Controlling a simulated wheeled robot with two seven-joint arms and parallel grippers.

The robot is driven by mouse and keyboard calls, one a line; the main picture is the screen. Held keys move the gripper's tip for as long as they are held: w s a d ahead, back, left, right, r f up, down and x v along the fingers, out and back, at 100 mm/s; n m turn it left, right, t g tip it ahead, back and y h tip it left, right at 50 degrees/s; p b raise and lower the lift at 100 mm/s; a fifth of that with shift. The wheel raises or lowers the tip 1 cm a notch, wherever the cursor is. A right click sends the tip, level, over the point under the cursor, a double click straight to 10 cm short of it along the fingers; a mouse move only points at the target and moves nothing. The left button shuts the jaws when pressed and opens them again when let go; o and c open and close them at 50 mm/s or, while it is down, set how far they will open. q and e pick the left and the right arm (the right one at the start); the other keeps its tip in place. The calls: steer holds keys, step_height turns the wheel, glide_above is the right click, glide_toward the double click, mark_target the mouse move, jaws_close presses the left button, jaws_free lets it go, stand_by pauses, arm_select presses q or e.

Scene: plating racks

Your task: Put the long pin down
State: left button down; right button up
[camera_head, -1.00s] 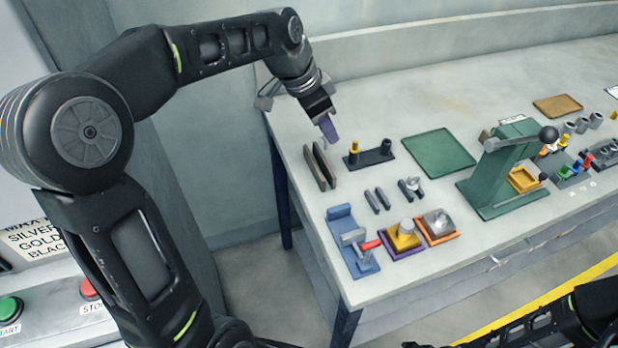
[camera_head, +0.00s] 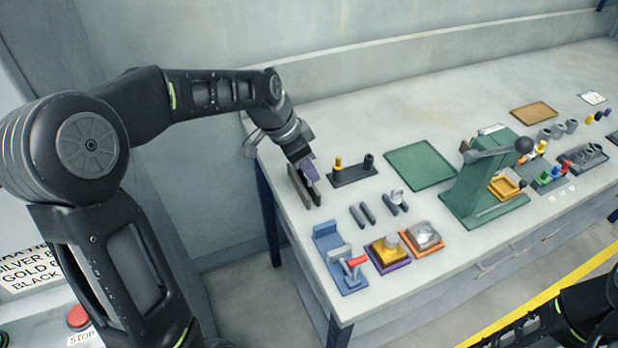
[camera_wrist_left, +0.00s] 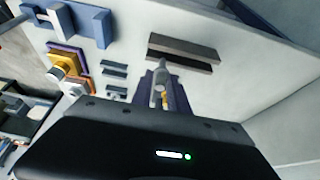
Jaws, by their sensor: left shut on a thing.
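My left gripper (camera_head: 311,174) has purple fingers and is just over the pair of dark upright bars (camera_head: 298,187) at the table's left end. In the left wrist view the fingers (camera_wrist_left: 164,92) are shut on a light grey pin (camera_wrist_left: 159,82), whose end points towards the bars (camera_wrist_left: 185,52). In the head view the pin is hidden by the gripper. I cannot tell whether the pin touches the bars. My right gripper is out of view; only part of its arm shows at the lower right.
A dark block with yellow and black pegs (camera_head: 352,176) stands just right of the bars. Short grey bars (camera_head: 362,214), a blue fixture (camera_head: 328,241) and a green mat (camera_head: 421,166) lie nearby. A green press (camera_head: 472,190) stands further right.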

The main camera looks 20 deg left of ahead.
mark_target(309, 180)
arm_select(q)
steer(key=shift+f+p, duration=0.35)
steer(key=shift+f, duration=1.55)
